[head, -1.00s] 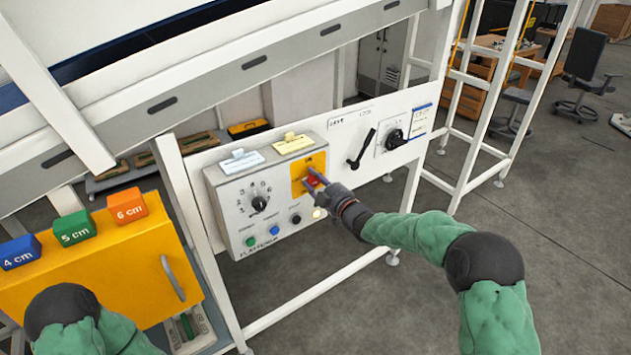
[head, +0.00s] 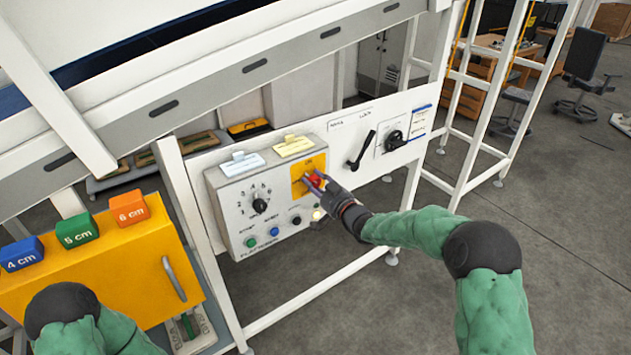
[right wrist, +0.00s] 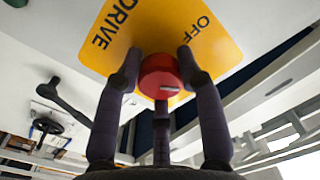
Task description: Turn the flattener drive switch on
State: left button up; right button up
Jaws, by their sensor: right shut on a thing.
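The flattener drive switch is a red round knob (head: 314,181) on a yellow plate (head: 309,165) at the right of the grey control box. My right gripper (head: 318,183) is shut on this knob, its fingers around it. In the right wrist view the red knob (right wrist: 161,72) sits between my right fingers (right wrist: 160,78). A short pale mark shows on its face. The yellow plate there (right wrist: 205,48) reads DRIVE at left and OFF at right. The knob's base is partly hidden by the fingers. My left gripper is out of view.
The control box (head: 228,205) also has a black dial (head: 260,206), several push buttons and a lit lamp (head: 318,214). A black lever (head: 361,150) and a rotary switch (head: 396,140) are on the panel to the right. A yellow cabinet (head: 110,265) with coloured blocks stands at left.

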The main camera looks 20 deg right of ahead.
jog(key=m, duration=0.1)
jog(key=m+p, duration=0.1)
jog(key=m, duration=0.1)
jog(key=shift+r+m, duration=0.3)
jog(key=shift+d+m+p, duration=0.15)
jog(key=shift+m+p, duration=0.35)
jog(key=shift+m, duration=1.2)
jog(key=shift+w, duration=0.1)
jog(key=o, duration=1.2)
jog(key=shift+c, duration=0.2)
jog(key=shift+f, duration=0.15)
jog(key=v, duration=1.2)
